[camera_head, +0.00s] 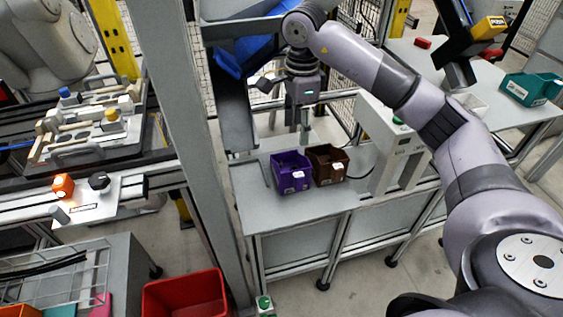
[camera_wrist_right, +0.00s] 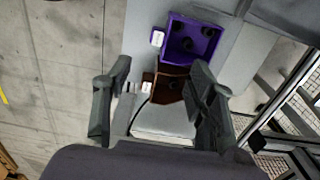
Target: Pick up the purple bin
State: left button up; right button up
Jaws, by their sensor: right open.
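The purple bin (camera_head: 293,183) stands upright on a grey table, with a white label on its front and dark items inside. It also shows in the right wrist view (camera_wrist_right: 192,38), near the top, beyond the fingers. My right gripper (camera_head: 290,105) is above and behind the bin in the head view, apart from it. In the right wrist view its fingers (camera_wrist_right: 160,66) are spread wide, with nothing held between them. The brown bin (camera_wrist_right: 168,88) shows between the fingers there, below them. My left gripper is in neither view.
The brown bin (camera_head: 329,165) stands close against the purple bin's right side. A white box-shaped machine (camera_head: 392,150) stands right of it. A grey post (camera_head: 185,130) rises at the left. The table (camera_head: 300,208) is clear in front of the bins. A red crate (camera_head: 187,297) is lower left.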

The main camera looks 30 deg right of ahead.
jog(key=f, duration=0.1)
send_over(298, 174)
notch_tip(298, 174, down, 7)
jog(key=shift+s+a+f+p, duration=0.1)
jog(key=shift+a+f+p, duration=0.1)
jog(key=shift+p, duration=0.2)
notch_tip(298, 174, down, 4)
jog(key=shift+r, duration=0.25)
jog(key=shift+d+f+p, duration=0.1)
jog(key=shift+f+p, duration=0.2)
jog(key=shift+f, duration=0.05)
notch_tip(298, 174, down, 4)
jog(key=shift+d+r+p, duration=0.15)
jog(key=shift+p, duration=0.25)
jog(key=shift+f, duration=0.35)
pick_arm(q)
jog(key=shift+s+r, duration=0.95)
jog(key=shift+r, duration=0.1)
pick_arm(e)
grip_shut()
